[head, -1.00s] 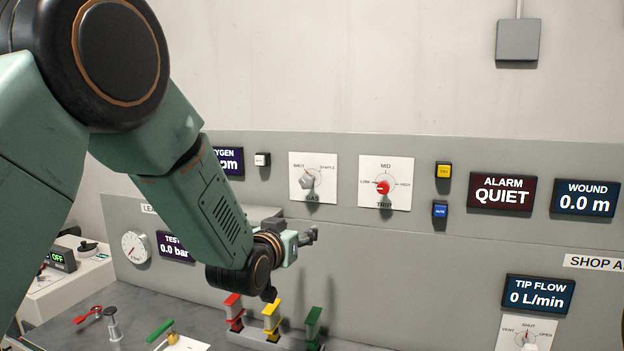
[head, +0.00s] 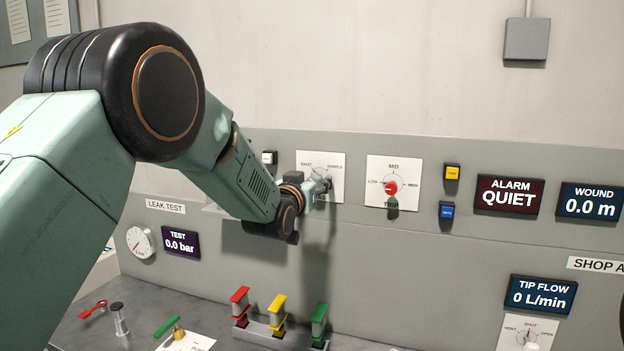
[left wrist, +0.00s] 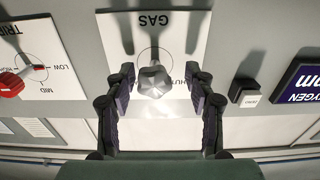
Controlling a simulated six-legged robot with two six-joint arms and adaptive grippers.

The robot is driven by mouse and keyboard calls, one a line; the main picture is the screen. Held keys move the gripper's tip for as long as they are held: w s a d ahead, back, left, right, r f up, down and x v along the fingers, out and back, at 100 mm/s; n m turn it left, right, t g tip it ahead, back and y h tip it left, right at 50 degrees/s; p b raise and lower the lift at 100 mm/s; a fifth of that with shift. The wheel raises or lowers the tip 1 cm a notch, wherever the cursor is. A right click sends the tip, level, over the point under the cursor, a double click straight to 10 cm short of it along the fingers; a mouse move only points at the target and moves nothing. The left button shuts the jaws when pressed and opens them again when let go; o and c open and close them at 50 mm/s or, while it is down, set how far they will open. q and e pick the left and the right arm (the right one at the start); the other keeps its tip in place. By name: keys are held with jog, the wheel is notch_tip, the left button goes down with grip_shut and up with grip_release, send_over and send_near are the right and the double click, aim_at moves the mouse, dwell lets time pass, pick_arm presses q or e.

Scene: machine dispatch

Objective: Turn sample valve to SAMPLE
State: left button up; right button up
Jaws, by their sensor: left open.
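The sample valve is a grey lobed knob (left wrist: 153,82) on a white plate marked GAS in the left wrist view, which shows the panel upside down. In the head view its plate (head: 305,192) has labels at upper left and upper right, and my gripper mostly hides the knob. My left gripper (left wrist: 161,80) is open, with one finger on each side of the knob. I cannot tell whether the fingers touch it. The gripper also shows in the head view (head: 325,186), in front of the plate. I cannot read which way the knob points. My right gripper is not in view.
The TRIP plate with a red knob (head: 390,187) is right of the valve. A small white button (left wrist: 246,92) is on the other side. Red, yellow (head: 278,313) and green levers stand below on the bench. The wall panel between is clear.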

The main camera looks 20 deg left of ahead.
pick_arm(q)
jog(key=shift+w+d, duration=0.25)
jog(key=shift+d, duration=0.3)
jog(key=shift+s+a, duration=0.1)
jog(key=shift+a, duration=0.3)
jog(key=c, duration=0.6)
jog(key=shift+d, duration=0.25)
jog(key=shift+c, duration=1.4)
grip_shut()
jog(key=shift+a, duration=0.1)
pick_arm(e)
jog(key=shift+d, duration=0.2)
